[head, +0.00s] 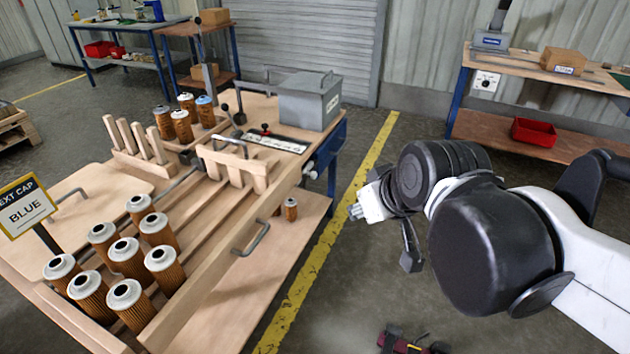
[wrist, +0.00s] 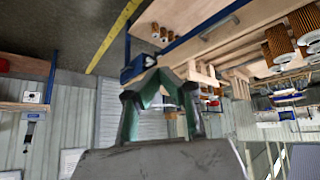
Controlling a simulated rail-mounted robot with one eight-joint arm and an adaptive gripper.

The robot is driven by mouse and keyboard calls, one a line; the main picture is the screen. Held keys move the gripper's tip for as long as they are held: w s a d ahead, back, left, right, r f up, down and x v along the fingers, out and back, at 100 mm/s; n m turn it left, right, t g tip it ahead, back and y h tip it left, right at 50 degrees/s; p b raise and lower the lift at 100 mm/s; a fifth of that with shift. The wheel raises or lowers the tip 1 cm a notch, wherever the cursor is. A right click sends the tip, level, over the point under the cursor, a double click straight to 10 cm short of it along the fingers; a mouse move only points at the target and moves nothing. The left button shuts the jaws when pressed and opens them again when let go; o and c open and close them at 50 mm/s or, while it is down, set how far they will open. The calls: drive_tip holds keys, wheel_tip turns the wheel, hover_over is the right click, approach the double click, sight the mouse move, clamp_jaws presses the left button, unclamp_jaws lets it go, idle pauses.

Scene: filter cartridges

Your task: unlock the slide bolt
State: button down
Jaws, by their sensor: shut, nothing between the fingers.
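I cannot pick out the slide bolt with certainty. A dark plate with pale markings and a small red knob (head: 266,131) lies on the bench (head: 215,290) in front of the grey box. A blue fitting (head: 322,160) sits on the bench's right end, and also shows in the wrist view (wrist: 137,68). In the wrist view, my gripper (wrist: 161,80) has dark green fingers drawn together, with nothing seen between them. In the head view my wrist is right of the bench, beyond the yellow line, clear of everything; the fingertips are not clear there.
Several filter cartridges (head: 123,250) stand in the bench's near lanes; more stand at the back. A wooden gate (head: 233,165) crosses the lanes. A grey box (head: 309,100) stands at the far end. A sign reading "NEXT CAP BLUE" (head: 25,205) is at left. Floor along the yellow line (head: 325,235) is free.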

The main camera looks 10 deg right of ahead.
drive_tip(key=w+a+f+n+t+y+b, duration=0.15)
drive_tip(key=w+f+n, duration=0.25)
drive_tip(key=w, duration=0.7)
drive_tip(key=w+d+f+n+t+y+b, duration=0.15)
drive_tip(key=w+f+n, duration=0.3)
drive_tip(key=w, duration=0.65)
drive_tip(key=w+d+f+n+t+b, duration=0.2)
drive_tip(key=w+f+n, duration=0.5)
drive_tip(key=w+f, duration=0.6)
wheel_tip(320, 180, down, 3)
drive_tip(key=shift+d+r+t+y+b, duration=0.1)
drive_tip(key=shift+d+t+y+b, duration=0.4)
drive_tip(key=shift+b, duration=0.65)
drive_tip(key=shift+d, duration=0.1)
drive_tip(key=b, duration=0.2)
approach(308, 175)
drive_tip(key=a, duration=0.3)
drive_tip(key=shift+w+d+f+b, duration=0.15)
drive_tip(key=shift+w+d+f, duration=0.1)
drive_tip(key=shift+w, duration=0.5)
drive_tip(key=shift+w+d+f+b, duration=0.1)
drive_tip(key=shift+w+d+f, duration=0.1)
drive_tip(key=shift+w, duration=0.55)
drive_tip(key=shift+w+d+f+b, duration=0.15)
drive_tip(key=shift+w+d+f, duration=0.1)
drive_tip(key=shift+w, duration=0.45)
